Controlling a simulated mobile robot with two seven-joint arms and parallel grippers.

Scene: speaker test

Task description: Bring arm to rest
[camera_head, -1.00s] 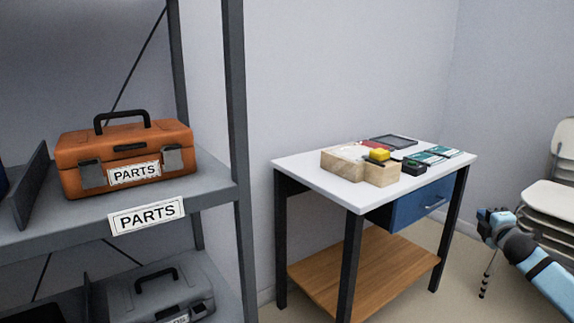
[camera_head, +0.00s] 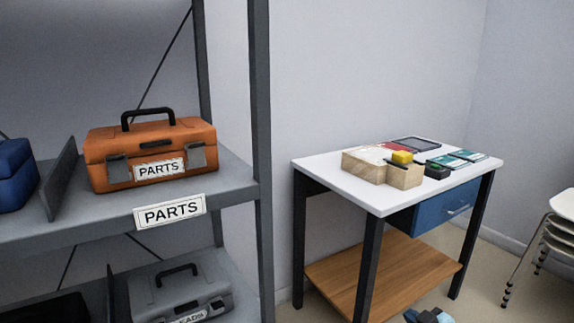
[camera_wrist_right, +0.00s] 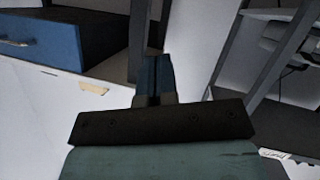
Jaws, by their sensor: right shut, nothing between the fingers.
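Part of my right arm (camera_head: 429,316) shows at the bottom edge of the head view, in front of the white-topped table; most of it is cut off. In the right wrist view my right gripper (camera_wrist_right: 156,70) has its dark fingers together with nothing between them. My left gripper is not in view.
The white-topped table (camera_head: 330,175) has a blue drawer (camera_head: 445,208) and a wooden lower shelf. Wooden blocks (camera_head: 404,176), a yellow piece and flat items lie on top. A grey rack (camera_head: 230,190) at left holds an orange toolbox (camera_head: 150,150). Stacked chairs (camera_head: 560,230) stand right.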

